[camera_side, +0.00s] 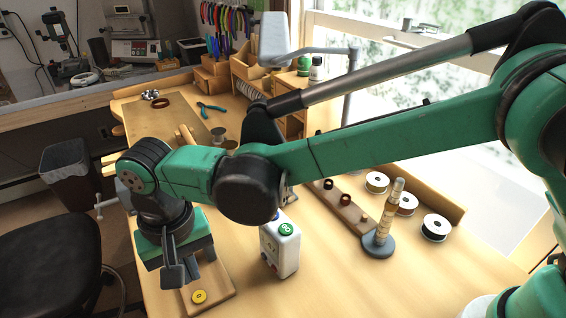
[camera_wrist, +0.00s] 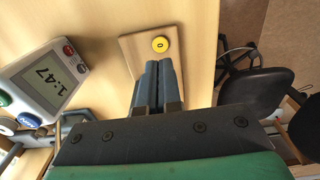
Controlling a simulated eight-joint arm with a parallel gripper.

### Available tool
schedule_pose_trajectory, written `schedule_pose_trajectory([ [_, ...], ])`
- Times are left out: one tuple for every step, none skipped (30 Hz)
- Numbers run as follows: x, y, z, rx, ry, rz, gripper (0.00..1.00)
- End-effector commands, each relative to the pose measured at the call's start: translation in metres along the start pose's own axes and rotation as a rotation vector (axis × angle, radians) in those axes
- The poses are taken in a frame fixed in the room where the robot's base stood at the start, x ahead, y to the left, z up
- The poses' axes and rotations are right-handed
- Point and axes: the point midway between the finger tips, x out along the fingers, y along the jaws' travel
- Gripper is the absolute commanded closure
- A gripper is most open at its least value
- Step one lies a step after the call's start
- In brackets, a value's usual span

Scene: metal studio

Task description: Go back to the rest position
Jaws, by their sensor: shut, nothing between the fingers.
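My gripper (camera_side: 173,273) hangs from the green arm at the left of the side view, pointing down above the near edge of a small wooden board (camera_side: 228,286). In the wrist view my gripper (camera_wrist: 158,66) has its two dark fingers pressed together with nothing between them. A yellow round piece (camera_side: 199,296) lies on the board, just beyond the fingertips in the wrist view (camera_wrist: 160,44). I cannot tell the exact height of the fingertips above the board.
A white timer (camera_side: 281,250) stands right of the gripper; its display reads 1:47 in the wrist view (camera_wrist: 48,85). Further right are a ringed post (camera_side: 384,225) and several spools (camera_side: 436,228). Pliers (camera_side: 210,108) lie at the back. A black chair (camera_side: 48,262) stands left of the bench.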

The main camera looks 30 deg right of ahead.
Motion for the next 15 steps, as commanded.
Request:
schedule_pose_trajectory([
  [-0.013, 0.001, 0.0, 0.001, 0.001, -0.001, 1.0],
  [-0.02, 0.0, 0.0, 0.0, 0.001, -0.001, 1.0],
  [-0.029, 0.001, 0.0, 0.0, 0.001, -0.001, 1.0],
  [-0.035, 0.001, 0.0, 0.0, 0.001, -0.001, 1.0],
  [-0.041, 0.0, 0.0, 0.0, 0.001, -0.001, 1.0],
  [-0.048, 0.001, 0.0, 0.0, 0.001, -0.001, 1.0],
  [-0.054, 0.001, 0.0, 0.0, 0.001, -0.001, 1.0],
  [-0.059, 0.001, 0.0, 0.0, 0.001, -0.001, 1.0],
  [-0.065, 0.001, 0.0, 0.0, 0.001, -0.001, 1.0],
  [-0.069, 0.001, 0.0, 0.0, 0.001, -0.001, 1.0],
  [-0.073, 0.001, 0.0, 0.0, 0.001, -0.001, 1.0],
  [-0.077, 0.001, 0.0, 0.0, 0.001, -0.001, 1.0],
  [-0.08, 0.0, 0.0, 0.0, 0.001, -0.001, 1.0],
  [-0.083, 0.001, 0.0, 0.0, 0.001, -0.001, 1.0],
  [-0.086, 0.001, 0.0, 0.0, 0.001, -0.001, 1.0],
])
